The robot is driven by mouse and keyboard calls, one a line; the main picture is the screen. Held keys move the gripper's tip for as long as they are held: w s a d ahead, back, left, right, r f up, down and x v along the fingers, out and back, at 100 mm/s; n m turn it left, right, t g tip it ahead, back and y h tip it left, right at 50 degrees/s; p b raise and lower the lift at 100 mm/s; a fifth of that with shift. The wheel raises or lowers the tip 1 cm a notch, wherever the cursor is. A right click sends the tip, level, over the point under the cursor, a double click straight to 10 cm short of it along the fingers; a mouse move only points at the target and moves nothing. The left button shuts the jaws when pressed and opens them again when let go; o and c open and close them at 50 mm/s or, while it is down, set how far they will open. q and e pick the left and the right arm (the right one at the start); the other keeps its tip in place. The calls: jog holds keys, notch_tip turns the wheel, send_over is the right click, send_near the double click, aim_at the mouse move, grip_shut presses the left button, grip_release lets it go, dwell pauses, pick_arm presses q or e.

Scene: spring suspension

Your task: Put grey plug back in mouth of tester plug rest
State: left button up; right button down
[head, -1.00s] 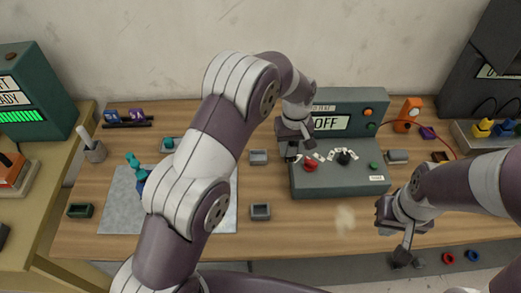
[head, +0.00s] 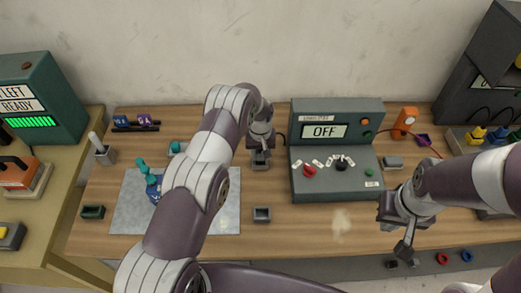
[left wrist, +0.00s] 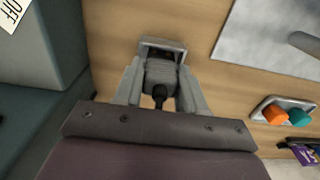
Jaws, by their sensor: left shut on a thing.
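The grey plug (left wrist: 161,75) is between the fingers of my left gripper (left wrist: 161,88), with a black cable end toward the wrist. My left gripper (head: 261,157) is shut on the plug beside the tester (head: 335,175). The tester plug rest (left wrist: 163,47) is a small grey open box on the table, directly ahead of the plug in the left wrist view. The rest also shows below the gripper in the head view (head: 261,166). The plug overlaps the mouth's near edge; I cannot tell how deep it is. My right gripper (head: 404,248) hangs near the front edge.
The tester's screen reads OFF. Another grey box (head: 262,214) stands in front, and one (head: 393,163) to the right. A grey mat (head: 130,215) with a blue and teal part (head: 153,187) lies left. The table front is mostly clear.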

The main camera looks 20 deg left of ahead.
pick_arm(q)
jog(key=shift+f, duration=0.2)
jog(key=o, duration=1.1)
jog(key=shift+o, duration=0.2)
jog(key=shift+r, duration=0.1)
jog(key=shift+r, duration=0.25)
notch_tip(320, 180, up, 9)
jog(key=b, duration=0.4)
jog(key=s+a+r+m, duration=0.1)
jog(key=s+r+m, duration=0.1)
jog(key=s+r, duration=0.8)
jog(key=s+f+m+t+b, duration=0.1)
jog(key=s+b, duration=0.1)
jog(key=s, duration=1.5)
jog(key=shift+s+a+f, duration=0.2)
jog(key=shift+s+a, duration=0.2)
